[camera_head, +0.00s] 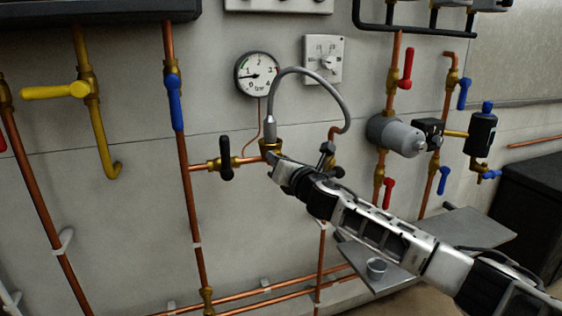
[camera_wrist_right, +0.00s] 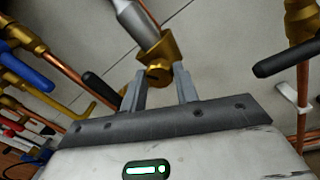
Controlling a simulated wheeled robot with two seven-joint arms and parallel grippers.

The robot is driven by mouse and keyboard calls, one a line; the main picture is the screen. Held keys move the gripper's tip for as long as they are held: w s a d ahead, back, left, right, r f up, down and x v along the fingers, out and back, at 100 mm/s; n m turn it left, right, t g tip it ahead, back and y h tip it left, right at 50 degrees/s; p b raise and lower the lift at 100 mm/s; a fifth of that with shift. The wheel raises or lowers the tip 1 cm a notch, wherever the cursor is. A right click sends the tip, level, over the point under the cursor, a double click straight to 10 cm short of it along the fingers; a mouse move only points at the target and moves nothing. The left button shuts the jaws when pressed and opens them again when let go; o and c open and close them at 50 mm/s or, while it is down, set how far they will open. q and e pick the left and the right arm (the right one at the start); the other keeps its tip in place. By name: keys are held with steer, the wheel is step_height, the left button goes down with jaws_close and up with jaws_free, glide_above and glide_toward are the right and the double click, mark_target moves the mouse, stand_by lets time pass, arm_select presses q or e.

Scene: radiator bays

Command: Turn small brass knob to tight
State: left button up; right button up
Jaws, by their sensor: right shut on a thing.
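The small brass knob (camera_wrist_right: 158,75) sits on a brass fitting (camera_wrist_right: 175,50) at the end of a grey hose, in the right wrist view. My right gripper (camera_wrist_right: 160,84) has its two fingers on either side of this knob and is shut on it. In the head view the brass fitting (camera_head: 270,147) is at the lower end of the hose, and my right gripper (camera_head: 275,162) reaches it from the lower right. There the knob itself is hidden behind the gripper. My left gripper is not in view.
A black-handled valve (camera_head: 225,160) is close left of the fitting. A pressure gauge (camera_head: 257,74) and the looping grey hose (camera_head: 325,84) are above. Copper pipes surround the area.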

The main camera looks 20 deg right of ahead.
steer(key=m+h, duration=0.1)
steer(key=m, duration=0.8)
steer(key=m+h, duration=0.1)
steer(key=m, duration=0.8)
steer(key=m+h, duration=0.1)
steer(key=m, duration=0.8)
steer(key=shift+a+f+m+t+h, duration=0.2)
steer(key=shift+a+m+t+h, duration=0.1)
steer(key=shift+m, duration=0.1)
steer(key=o, duration=1)
steer(key=s, duration=1)
steer(key=s+a+f, duration=0.1)
steer(key=s, duration=0.5)
